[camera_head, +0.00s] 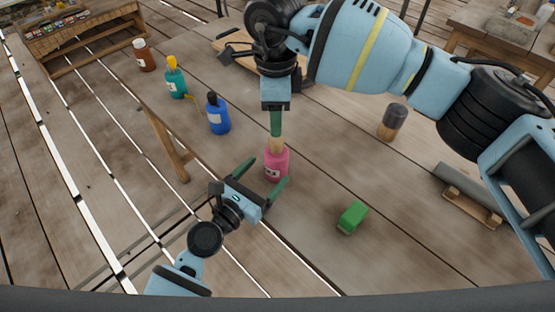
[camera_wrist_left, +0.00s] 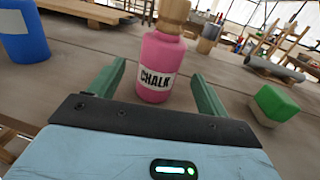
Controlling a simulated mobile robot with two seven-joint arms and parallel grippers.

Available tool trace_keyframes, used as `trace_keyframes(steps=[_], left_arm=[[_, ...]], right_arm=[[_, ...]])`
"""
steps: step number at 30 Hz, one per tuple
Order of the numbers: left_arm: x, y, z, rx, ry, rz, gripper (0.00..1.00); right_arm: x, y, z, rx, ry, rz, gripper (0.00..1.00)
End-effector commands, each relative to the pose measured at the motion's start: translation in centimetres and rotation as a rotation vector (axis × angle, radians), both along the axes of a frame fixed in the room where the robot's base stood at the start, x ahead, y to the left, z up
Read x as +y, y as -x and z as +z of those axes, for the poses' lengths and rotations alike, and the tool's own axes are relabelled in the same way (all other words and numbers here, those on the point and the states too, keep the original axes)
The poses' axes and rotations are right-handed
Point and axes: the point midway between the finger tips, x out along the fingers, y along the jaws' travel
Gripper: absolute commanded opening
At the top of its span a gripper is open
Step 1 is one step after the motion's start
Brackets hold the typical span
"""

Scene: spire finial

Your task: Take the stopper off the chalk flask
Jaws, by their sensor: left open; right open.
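The chalk flask (camera_head: 277,165) is pink and stands upright on the deck. Its label reads CHALK in the left wrist view (camera_wrist_left: 156,72). A tan wooden stopper (camera_head: 275,146) is in its neck; the stopper's lower part shows at the top edge of the left wrist view (camera_wrist_left: 174,12). My left gripper (camera_head: 269,171) is open, low in front of the flask, with its green fingers towards either side of it. Contact cannot be told. My right gripper (camera_head: 276,134) is open and points down right over the stopper, hiding part of it.
Blue (camera_head: 217,114), teal (camera_head: 175,82) and brown (camera_head: 145,55) bottles stand at upper left. A green block (camera_head: 352,217) lies right of the flask. A dark-topped cylinder (camera_head: 392,123) and a grey pipe on a wooden cradle (camera_head: 468,192) are further right. The front deck is clear.

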Motion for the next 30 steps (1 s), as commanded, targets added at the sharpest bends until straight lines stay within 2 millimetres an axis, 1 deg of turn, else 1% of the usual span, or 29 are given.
trace_keyframes(steps=[9, 15, 20, 28, 30], left_arm=[[-2.6, -3.5, 0.2, -0.003, 0.0, -0.001, 0.77], [-3.9, -5.2, 0.1, -0.002, 0.0, -0.002, 0.77], [-4.2, -5.8, 0.1, -0.002, 0.0, 0.0, 0.77], [-4.3, -5.9, 0.1, -0.001, 0.0, 0.0, 0.77], [-4.3, -5.9, 0.1, -0.001, 0.0, 0.0, 0.68]], right_arm=[[0.0, 0.0, 0.0, 0.001, -0.001, 0.0, 0.49], [0.0, 0.0, 0.0, 0.001, -0.001, 0.0, 0.49], [0.0, 0.0, 0.0, 0.001, -0.001, 0.0, 0.49], [0.0, 0.0, 0.0, 0.001, -0.001, 0.0, 0.49], [0.0, 0.0, 0.0, 0.001, -0.001, 0.0, 0.49]])
